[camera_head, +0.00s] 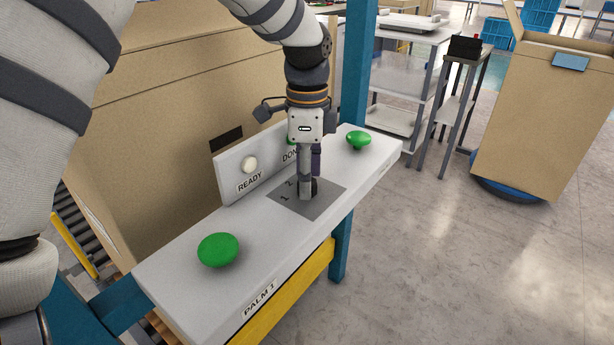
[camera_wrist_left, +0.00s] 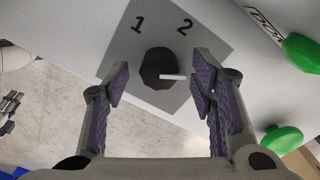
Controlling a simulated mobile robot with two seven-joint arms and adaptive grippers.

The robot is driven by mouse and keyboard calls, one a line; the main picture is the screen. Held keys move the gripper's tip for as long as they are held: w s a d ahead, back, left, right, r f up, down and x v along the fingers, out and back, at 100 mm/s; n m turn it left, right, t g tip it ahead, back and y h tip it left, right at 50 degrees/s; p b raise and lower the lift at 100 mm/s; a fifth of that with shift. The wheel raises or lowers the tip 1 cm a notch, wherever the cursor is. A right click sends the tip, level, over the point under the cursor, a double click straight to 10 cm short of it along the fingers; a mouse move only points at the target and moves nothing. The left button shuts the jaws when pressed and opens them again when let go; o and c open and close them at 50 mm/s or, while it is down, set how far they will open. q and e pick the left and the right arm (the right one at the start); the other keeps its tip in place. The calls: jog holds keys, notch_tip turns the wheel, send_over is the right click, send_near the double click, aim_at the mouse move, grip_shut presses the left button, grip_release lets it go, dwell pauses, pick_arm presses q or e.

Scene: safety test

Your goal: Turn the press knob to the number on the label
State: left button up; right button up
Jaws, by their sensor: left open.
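The dark press knob (camera_wrist_left: 157,66) sits on a grey plate (camera_wrist_left: 205,25) marked 1 and 2. Its white pointer points right in the left wrist view, at neither number. In the head view the knob (camera_head: 315,186) is partly hidden by my left gripper (camera_head: 309,188), which points down over it. In the left wrist view my left gripper (camera_wrist_left: 160,88) is open, one finger on each side of the knob; I cannot tell whether they touch it. A "PALM 1" label (camera_head: 261,298) is on the panel's front.
The panel (camera_head: 180,275) carries green palm buttons at its near (camera_head: 218,250) and far (camera_head: 358,139) ends. An upright plate behind has a white READY lamp (camera_head: 249,164) and a partly hidden DONE label. A large cardboard box (camera_head: 150,130) stands behind.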

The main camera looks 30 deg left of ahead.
pick_arm(q)
jog(key=shift+f, duration=0.4)
jog(key=c, duration=1.1)
jog(key=shift+c, duration=0.2)
